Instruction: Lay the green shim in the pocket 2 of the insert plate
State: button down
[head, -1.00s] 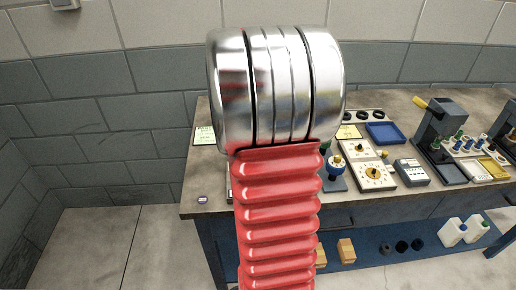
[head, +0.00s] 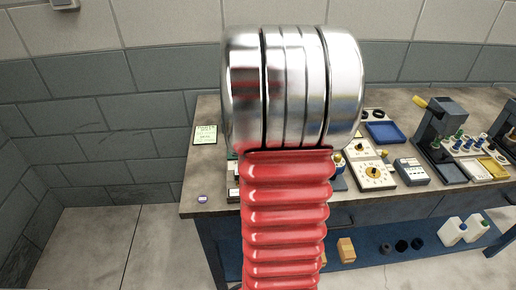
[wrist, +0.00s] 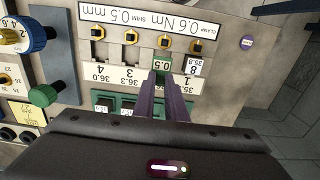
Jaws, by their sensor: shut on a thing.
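In the wrist view my gripper (wrist: 167,78), with two dark purple fingers, is shut on the green shim (wrist: 162,66), a small piece marked 0.5. The light insert plate (wrist: 117,73) shows upside down, with a row of dark slots and brass-coloured pieces at their ends. The shim is over or at the slot between the label 3 and the rightmost slot. My fingers hide that slot's label. I cannot tell whether the shim is touching the plate. In the head view my arm hides the gripper and the shim.
A green holder (wrist: 94,97) with green blocks lies beside the plate. A round purple disc (wrist: 247,43) lies right on bare bench. A blue tray (head: 383,133) is further back.

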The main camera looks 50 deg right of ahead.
jog(key=shift+f, duration=2)
jog(key=shift+f, duration=0.8)
dwell(0.6)
jog(key=c, duration=1.7)
grip_release()
jog(key=c, duration=0.4)
jog(key=shift+r, duration=0.9)
jog(key=shift+r, duration=2.85)
